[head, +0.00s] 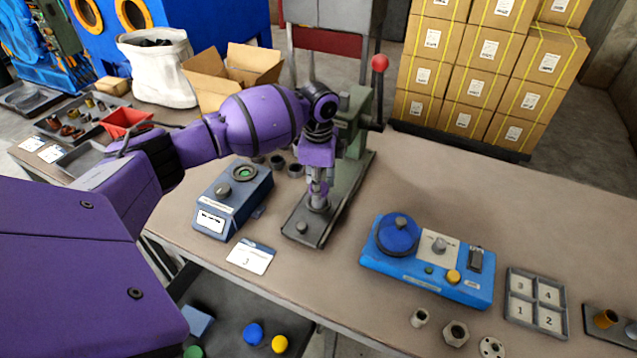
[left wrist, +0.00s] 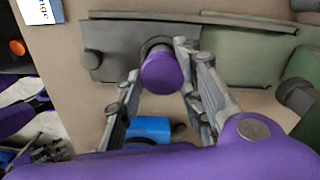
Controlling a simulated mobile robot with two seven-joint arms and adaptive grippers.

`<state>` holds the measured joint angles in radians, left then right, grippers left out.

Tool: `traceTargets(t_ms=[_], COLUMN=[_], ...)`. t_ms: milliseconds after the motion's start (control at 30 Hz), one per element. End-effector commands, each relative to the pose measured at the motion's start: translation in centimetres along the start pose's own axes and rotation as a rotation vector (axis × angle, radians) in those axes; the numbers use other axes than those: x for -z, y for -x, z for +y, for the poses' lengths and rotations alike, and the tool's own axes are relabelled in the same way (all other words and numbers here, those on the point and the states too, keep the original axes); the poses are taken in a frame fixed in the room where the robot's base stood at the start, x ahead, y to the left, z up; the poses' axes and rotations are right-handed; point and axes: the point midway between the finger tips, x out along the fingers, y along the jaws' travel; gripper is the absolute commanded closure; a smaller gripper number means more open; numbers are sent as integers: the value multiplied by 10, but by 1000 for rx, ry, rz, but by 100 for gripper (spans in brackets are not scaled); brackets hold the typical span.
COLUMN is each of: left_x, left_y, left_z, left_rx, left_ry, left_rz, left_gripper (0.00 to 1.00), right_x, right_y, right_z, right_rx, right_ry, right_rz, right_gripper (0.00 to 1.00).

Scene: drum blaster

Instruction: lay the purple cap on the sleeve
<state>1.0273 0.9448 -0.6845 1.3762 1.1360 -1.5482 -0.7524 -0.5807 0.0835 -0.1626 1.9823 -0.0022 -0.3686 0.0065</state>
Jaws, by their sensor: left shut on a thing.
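The purple cap (left wrist: 162,74) sits between the two fingertips of my left gripper (left wrist: 163,66) in the left wrist view. In the head view my left gripper (head: 318,184) points down over the press base, and its fingers hide the cap. A grey round piece (head: 318,204), which looks like the sleeve, stands on the press base right under the fingertips. In the left wrist view a dark ring (left wrist: 156,45) shows behind the cap. I cannot tell whether the cap touches it. My right gripper is not in view.
The green press (head: 355,120) with a red-knobbed lever stands close beside my gripper. A blue-grey box (head: 232,200) is to its left, a white card (head: 251,256) in front. A bright blue device (head: 428,262) and a numbered tray (head: 537,302) are to the right.

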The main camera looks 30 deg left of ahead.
Motion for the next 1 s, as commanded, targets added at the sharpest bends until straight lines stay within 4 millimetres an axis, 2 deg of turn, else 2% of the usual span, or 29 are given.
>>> traceTargets(t_ms=[1000], left_x=[1], left_y=[-1], left_z=[0], left_rx=[0], left_ry=[0], left_rz=[0], left_gripper=[77], right_x=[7], right_y=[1], right_z=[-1], right_rx=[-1], right_ry=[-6], right_rz=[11], right_gripper=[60])
